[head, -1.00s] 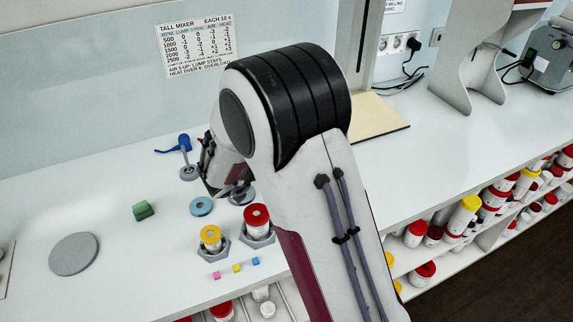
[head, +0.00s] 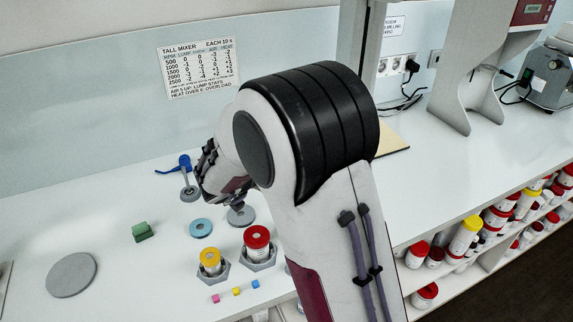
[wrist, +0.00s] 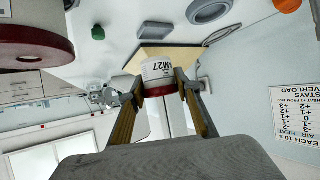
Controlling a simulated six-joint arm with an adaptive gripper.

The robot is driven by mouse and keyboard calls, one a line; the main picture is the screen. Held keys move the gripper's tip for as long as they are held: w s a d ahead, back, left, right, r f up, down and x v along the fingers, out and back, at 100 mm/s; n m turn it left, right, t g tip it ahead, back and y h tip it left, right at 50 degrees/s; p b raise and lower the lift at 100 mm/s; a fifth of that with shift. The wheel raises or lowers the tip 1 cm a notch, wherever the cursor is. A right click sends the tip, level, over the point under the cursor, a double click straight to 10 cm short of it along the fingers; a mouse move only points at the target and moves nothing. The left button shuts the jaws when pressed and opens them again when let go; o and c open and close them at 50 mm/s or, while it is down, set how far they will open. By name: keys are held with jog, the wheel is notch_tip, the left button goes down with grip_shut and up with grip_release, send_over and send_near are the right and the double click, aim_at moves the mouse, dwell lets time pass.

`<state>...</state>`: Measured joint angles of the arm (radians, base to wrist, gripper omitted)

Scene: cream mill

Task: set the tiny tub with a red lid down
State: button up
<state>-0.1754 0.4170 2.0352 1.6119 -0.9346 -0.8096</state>
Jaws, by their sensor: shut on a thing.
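The tiny tub (wrist: 158,70) is white with a printed M27 label and a dark red lid. In the wrist view my gripper (wrist: 160,84) has its two fingers closed on the tub's sides. The tub appears upside down in that picture, lid towards the palm's edge. In the head view my gripper (head: 215,175) shows only partly behind my arm, over the back of the bench, and the held tub is hidden there.
A red-lidded tub (head: 257,238) and a yellow-lidded tub (head: 210,257) stand in grey hexagonal holders. A blue ring (head: 201,228), green block (head: 142,232), grey disc (head: 72,275) and small cubes (head: 236,291) lie on the bench (head: 110,200). The left bench is mostly clear.

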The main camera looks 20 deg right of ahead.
dwell(0.3)
jog(key=s+a+n+t+y, duration=0.2)
jog(key=s+a+n+y, duration=0.15)
jog(key=a, duration=1.35)
jog(key=s+a+n+t+y, duration=0.2)
jog(key=a+n+t, duration=0.15)
jog(key=a, duration=1.45)
jog(key=s+a+n+y, duration=0.2)
jog(key=s+a, duration=0.4)
jog(key=a, duration=0.1)
jog(key=shift+s+a+r, duration=0.15)
jog(key=shift+s+a, duration=0.15)
jog(key=shift+a, duration=0.1)
jog(key=shift+f, duration=3.15)
jog(key=shift+f, duration=1.9)
